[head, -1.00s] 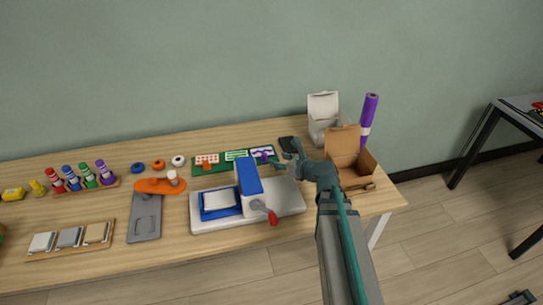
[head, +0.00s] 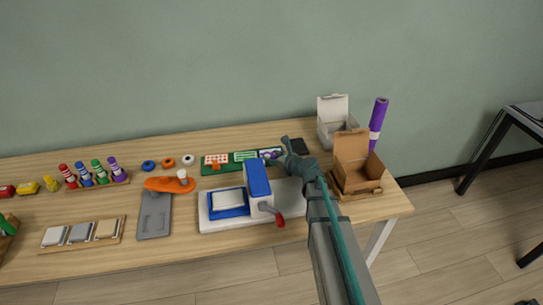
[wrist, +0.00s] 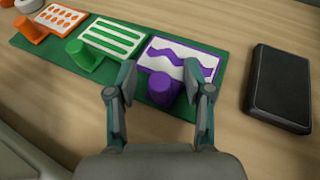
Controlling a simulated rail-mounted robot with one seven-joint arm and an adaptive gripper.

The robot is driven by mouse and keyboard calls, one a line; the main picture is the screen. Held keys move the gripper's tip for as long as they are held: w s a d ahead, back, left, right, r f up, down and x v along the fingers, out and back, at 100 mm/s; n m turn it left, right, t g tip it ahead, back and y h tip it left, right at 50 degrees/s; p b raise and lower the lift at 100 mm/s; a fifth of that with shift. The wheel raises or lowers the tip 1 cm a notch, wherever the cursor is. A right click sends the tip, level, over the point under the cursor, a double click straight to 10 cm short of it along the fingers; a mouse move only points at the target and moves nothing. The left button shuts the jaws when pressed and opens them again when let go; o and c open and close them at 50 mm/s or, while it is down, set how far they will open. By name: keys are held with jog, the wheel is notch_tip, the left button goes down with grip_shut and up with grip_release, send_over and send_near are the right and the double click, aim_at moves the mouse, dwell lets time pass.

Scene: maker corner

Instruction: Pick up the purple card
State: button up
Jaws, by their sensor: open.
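The purple card (wrist: 179,56), white with a purple border and a wavy purple band, sits on the right part of a green board (wrist: 55,53). A purple knob-like block (wrist: 163,88) stands in front of it. In the head view the purple card (head: 268,153) is small and partly hidden by my gripper. My gripper (wrist: 164,80) is open and empty, its two fingers on either side of the purple block in the wrist picture, with the card just beyond the fingertips. I cannot tell whether the fingers touch anything. In the head view my gripper (head: 287,144) is at the board's right end.
A green-striped card (wrist: 113,37) and an orange-dotted card (wrist: 61,17) share the board. A dark flat slab (wrist: 280,88) lies right of it. A blue-and-white press (head: 258,180) stands in front; an open cardboard box (head: 354,180) stands to the right.

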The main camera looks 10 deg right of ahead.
grip_shut()
